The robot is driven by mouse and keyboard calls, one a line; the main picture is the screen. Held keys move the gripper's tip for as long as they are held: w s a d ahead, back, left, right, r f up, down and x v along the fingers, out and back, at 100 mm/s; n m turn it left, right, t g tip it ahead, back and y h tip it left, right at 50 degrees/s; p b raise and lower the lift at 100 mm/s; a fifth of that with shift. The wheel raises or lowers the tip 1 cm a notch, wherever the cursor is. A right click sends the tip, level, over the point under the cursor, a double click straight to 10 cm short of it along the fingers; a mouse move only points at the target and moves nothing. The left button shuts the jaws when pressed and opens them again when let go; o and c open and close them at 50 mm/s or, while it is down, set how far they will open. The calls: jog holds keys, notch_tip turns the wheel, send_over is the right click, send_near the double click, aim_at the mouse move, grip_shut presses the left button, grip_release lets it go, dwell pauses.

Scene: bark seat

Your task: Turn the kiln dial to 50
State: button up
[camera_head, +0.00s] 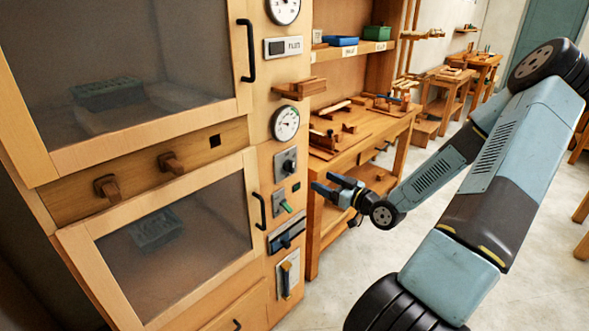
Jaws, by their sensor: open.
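The kiln looks like a tall wooden cabinet (258,95) with two dark glass doors and a strip of controls down its right side. On this strip a dark round knob on a grey plate (287,164) sits below a white-faced round gauge (286,123). Another round gauge (284,9) is cut off at the top edge. I cannot tell for sure which is the kiln dial, and no numbers are readable. My gripper (322,183) is open and empty, with its fingers pointing left toward the strip, just right of the knob and apart from it.
A wooden block (299,88) juts out above the gauge. A workbench with wooden pieces (362,126) stands behind my gripper. Pale floor is open at right.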

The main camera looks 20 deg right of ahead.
aim_at(293, 167)
jog(key=x, duration=1.3)
jog(key=shift+w+a, duration=0.1)
jog(key=shift+w, duration=0.1)
jog(key=shift+c, duration=0.5)
jog(key=c, duration=0.9)
